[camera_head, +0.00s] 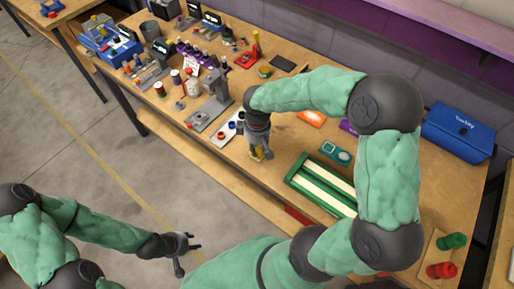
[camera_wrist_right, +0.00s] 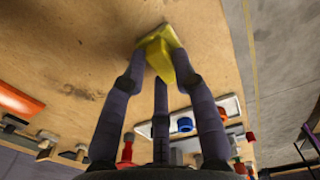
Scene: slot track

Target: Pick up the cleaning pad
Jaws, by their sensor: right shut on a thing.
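A small yellow pad (camera_wrist_right: 160,52), which I take to be the cleaning pad, is between the fingers of my right gripper (camera_wrist_right: 162,75) in the right wrist view. My right gripper is shut on it, near the wooden table top. In the head view, my right gripper (camera_head: 260,153) points down at the front part of the table, with a bit of yellow showing at its fingertips. I cannot tell whether the pad still touches the table. My left gripper (camera_head: 187,251) is open and empty, over the floor in front of the table.
A green tray with cream strips (camera_head: 322,182) lies right of my right gripper. A white board with colored rings (camera_head: 229,131) is just left of it. Several tools and bottles crowd the table's far left. A blue toolbox (camera_head: 458,132) stands at the right.

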